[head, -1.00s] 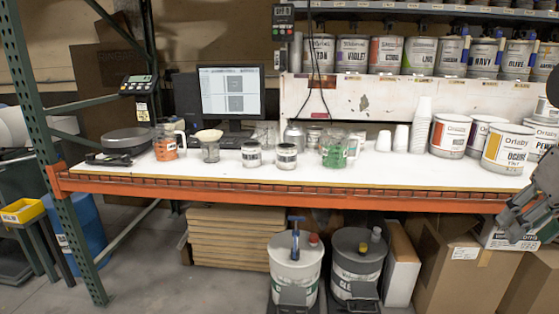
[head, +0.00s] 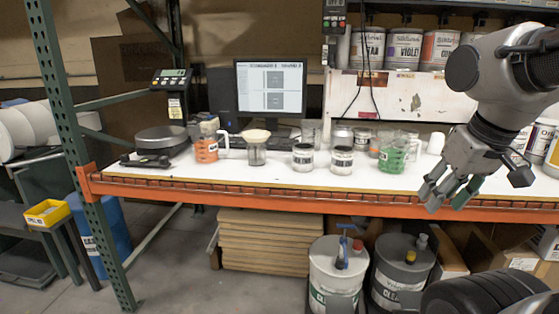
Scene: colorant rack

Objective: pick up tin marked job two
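Two small tins with white labels stand side by side near the front of the white bench, the left tin (head: 303,157) and the right tin (head: 341,160). Their label text is too small to read, so I cannot tell which is marked job two. My gripper (head: 449,196) hangs at the bench's front edge, right of both tins and apart from them. Its fingers are spread with nothing between them.
A green-marked jug (head: 393,153) stands between the tins and my gripper. Left are a glass with a cream top (head: 257,148), an orange-marked jug (head: 206,148) and a scale (head: 162,139). An orange beam (head: 250,194) edges the bench. Large pails (head: 335,270) stand below.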

